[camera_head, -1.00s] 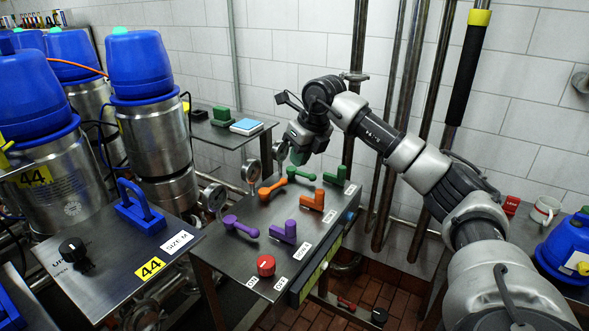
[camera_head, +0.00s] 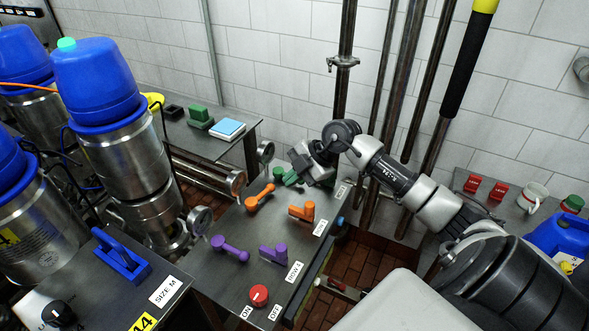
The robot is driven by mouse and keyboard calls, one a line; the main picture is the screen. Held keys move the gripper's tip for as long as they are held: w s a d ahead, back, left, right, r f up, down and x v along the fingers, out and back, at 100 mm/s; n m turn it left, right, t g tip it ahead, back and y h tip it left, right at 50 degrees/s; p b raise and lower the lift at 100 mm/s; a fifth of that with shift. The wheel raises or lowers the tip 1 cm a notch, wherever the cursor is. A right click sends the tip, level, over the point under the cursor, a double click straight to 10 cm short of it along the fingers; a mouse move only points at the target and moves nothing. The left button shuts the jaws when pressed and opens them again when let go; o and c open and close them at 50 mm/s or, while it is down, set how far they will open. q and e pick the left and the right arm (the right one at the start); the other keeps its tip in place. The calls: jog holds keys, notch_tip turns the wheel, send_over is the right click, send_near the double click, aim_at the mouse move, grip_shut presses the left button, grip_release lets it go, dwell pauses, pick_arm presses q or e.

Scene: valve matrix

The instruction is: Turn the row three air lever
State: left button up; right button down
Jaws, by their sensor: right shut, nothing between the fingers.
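A steel panel (camera_head: 205,270) carries pairs of levers in purple, orange and green rows. The near row has a purple bar lever (camera_head: 231,249) and a purple upright-handled lever (camera_head: 273,257). The middle row has an orange bar lever (camera_head: 260,196) and an orange upright-handled lever (camera_head: 302,212). In the far row a green lever (camera_head: 288,176) shows partly; the other green one is hidden behind my right gripper. My right gripper (camera_head: 302,164) is shut and empty over the far green row; I cannot tell whether it touches a lever. My left gripper is out of view.
A red knob (camera_head: 259,295) sits at the panel's near end. Pressure gauges (camera_head: 199,220) line its left side. Steel tanks with blue tops (camera_head: 97,78) stand at left. Vertical pipes (camera_head: 345,70) rise behind.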

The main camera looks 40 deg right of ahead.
aim_at(267, 191)
jog(key=p+x, duration=0.1)
jog(key=x, duration=0.4)
jog(key=shift+w+a+f, duration=0.15)
jog(key=shift+w+f, duration=0.05)
jog(key=shift+w, duration=0.1)
jog(key=shift+w+a+f+p, duration=0.15)
jog(key=shift+a+f+p, duration=0.15)
jog(key=shift+f, duration=0.15)
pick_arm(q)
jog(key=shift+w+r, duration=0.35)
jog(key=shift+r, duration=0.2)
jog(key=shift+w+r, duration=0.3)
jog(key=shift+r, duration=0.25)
pick_arm(e)
jog(key=shift+d, duration=0.1)
